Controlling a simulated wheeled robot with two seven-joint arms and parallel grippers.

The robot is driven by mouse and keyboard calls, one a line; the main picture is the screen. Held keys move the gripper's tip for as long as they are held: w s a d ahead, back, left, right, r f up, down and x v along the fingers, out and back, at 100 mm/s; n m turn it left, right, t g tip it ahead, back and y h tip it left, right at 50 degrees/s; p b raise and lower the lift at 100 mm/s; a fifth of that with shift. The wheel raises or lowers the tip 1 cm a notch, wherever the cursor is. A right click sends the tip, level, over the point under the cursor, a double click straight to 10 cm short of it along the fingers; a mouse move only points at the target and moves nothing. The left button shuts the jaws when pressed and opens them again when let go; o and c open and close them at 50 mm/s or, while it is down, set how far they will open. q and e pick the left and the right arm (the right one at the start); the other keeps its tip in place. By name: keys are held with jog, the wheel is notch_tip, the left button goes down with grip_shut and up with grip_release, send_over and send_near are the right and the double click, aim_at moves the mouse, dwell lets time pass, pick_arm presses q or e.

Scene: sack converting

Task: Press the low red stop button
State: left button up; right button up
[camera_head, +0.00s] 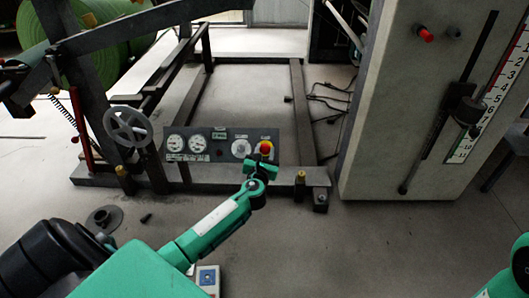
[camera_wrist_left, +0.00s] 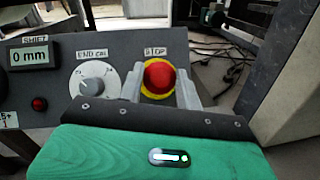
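The low red stop button (camera_head: 265,147) sits at the right end of the low grey control panel (camera_head: 221,135). In the left wrist view the red button (camera_wrist_left: 159,76) is a round dome on a yellow ring, under a STOP label. My left gripper (camera_head: 263,160) is right in front of it. Its two grey fingers stand apart, one on each side of the button in the wrist view. Nothing is held between them. I cannot tell whether the gripper touches the button. Only a green part of my right arm shows at the lower right; its gripper is out of view.
Left of the button are an END CAL knob (camera_wrist_left: 93,80), a SHIFT display (camera_wrist_left: 29,56) and a small red lamp (camera_wrist_left: 39,104). A grey cabinet (camera_head: 400,120) with another red button (camera_head: 424,34) stands right. A handwheel (camera_head: 128,127) is left. Cables lie on the floor behind.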

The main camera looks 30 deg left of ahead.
pick_arm(q)
grip_shut()
jog(key=shift+w+a+f+p, duration=0.2)
jog(key=shift+w+a+p, duration=0.1)
jog(key=shift+p, duration=0.15)
jog(key=o, duration=1)
grip_release()
jog(key=shift+d+f, duration=0.1)
jog(key=shift+o, duration=0.2)
